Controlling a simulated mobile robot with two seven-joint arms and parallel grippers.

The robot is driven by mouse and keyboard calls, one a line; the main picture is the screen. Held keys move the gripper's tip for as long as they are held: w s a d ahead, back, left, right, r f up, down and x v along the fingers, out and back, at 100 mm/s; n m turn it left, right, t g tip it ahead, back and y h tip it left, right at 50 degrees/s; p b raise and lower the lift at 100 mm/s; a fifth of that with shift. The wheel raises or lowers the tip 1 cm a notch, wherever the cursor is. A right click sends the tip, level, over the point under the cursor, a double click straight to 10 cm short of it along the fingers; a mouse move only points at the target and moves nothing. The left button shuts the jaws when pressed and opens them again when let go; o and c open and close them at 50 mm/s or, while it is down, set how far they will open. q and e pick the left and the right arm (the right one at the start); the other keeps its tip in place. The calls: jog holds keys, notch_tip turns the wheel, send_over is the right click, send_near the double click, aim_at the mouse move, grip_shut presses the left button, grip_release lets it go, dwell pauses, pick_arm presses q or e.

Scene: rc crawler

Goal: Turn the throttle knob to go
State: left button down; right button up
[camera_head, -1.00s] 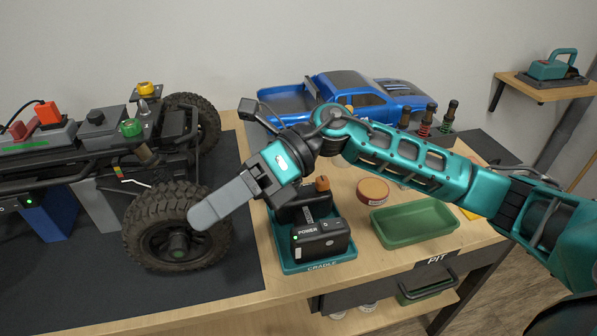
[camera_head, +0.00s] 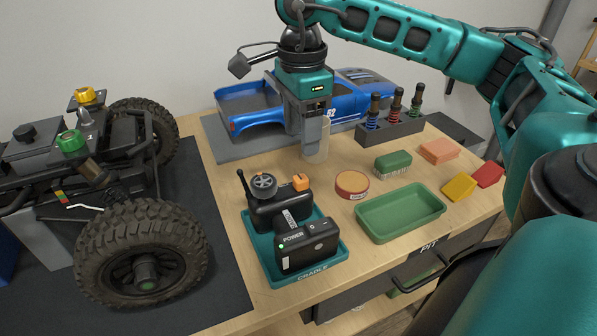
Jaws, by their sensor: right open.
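The throttle knob is most likely the small orange knob (camera_head: 301,182) on top of the black transmitter (camera_head: 278,209). The transmitter stands in the teal cradle (camera_head: 318,274) and also carries a grey wheel (camera_head: 264,185). In front of it, a black power box (camera_head: 309,247) shows a lit green light. My right gripper (camera_head: 313,145) is open and points down, behind and above the orange knob and apart from it. Its fingers nearly overlap from this angle. My left gripper is out of view.
The crawler chassis (camera_head: 75,180) with big tires is on a dark mat at left. A blue truck body (camera_head: 255,112) and shock stand (camera_head: 391,130) are behind. A round tin (camera_head: 352,184) and green tray (camera_head: 400,213) are right of the cradle.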

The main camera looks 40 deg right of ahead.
aim_at(301, 178)
notch_tip(301, 178, down, 9)
jog(key=shift+f+b, duration=0.15)
jog(key=shift+b, duration=0.55)
jog(key=shift+c, duration=0.4)
grip_shut()
